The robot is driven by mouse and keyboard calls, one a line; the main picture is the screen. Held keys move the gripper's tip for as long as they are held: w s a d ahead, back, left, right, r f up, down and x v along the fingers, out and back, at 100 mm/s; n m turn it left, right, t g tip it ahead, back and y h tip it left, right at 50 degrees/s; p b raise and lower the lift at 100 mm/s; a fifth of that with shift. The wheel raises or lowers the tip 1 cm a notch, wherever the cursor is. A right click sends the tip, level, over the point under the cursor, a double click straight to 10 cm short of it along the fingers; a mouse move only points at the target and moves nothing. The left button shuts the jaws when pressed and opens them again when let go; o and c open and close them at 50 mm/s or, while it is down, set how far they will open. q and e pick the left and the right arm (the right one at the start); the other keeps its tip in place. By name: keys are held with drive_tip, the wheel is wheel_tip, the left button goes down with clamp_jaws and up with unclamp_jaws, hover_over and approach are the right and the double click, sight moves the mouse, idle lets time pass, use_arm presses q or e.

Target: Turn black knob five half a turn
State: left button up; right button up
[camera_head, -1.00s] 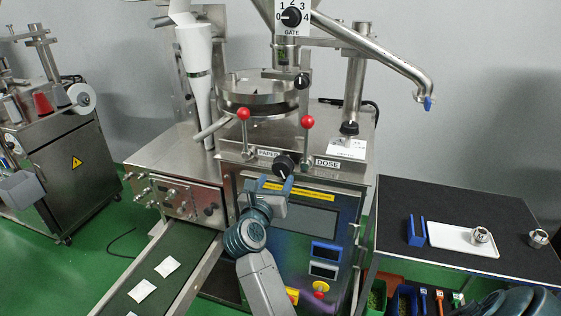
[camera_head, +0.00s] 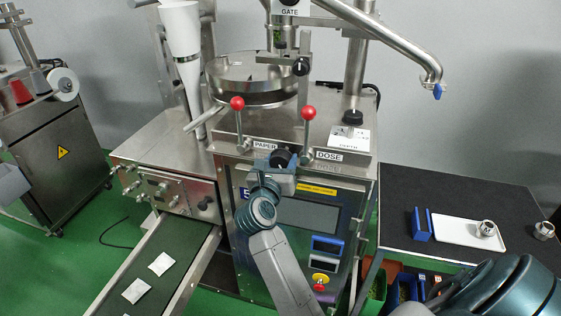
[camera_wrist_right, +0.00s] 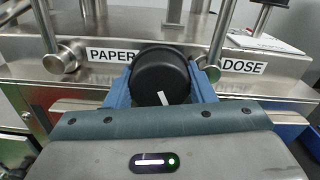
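The black knob (camera_head: 281,158) is on the front of the steel machine, between the PAPER and DOSE labels. In the right wrist view the knob (camera_wrist_right: 160,76) shows a white pointer mark aimed down and slightly right. My right gripper (camera_head: 277,164) is at the knob, coming from below. In the right wrist view its blue fingers (camera_wrist_right: 161,85) lie along the knob's left and right sides and appear to touch it. The head view hides the contact behind the gripper. My left gripper is not in view.
Two red-ball levers (camera_head: 237,103) (camera_head: 308,112) stand close above the knob. A blue-framed screen panel (camera_head: 308,215) is below it. A conveyor (camera_head: 185,245) with teabags is at left. A dark table (camera_head: 455,190) holds a white tray (camera_head: 458,232) at right.

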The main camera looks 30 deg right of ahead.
drive_tip(key=m+b, duration=0.3)
drive_tip(key=b, duration=0.2)
drive_tip(key=shift+f+m+b, duration=0.3)
drive_tip(key=shift+m, duration=0.1)
drive_tip(key=shift+r+m+b, duration=0.15)
drive_tip(key=shift+m+b, duration=0.25)
drive_tip(key=shift+m, duration=0.1)
drive_tip(key=shift+r, duration=0.1)
drive_tip(key=o, duration=0.7)
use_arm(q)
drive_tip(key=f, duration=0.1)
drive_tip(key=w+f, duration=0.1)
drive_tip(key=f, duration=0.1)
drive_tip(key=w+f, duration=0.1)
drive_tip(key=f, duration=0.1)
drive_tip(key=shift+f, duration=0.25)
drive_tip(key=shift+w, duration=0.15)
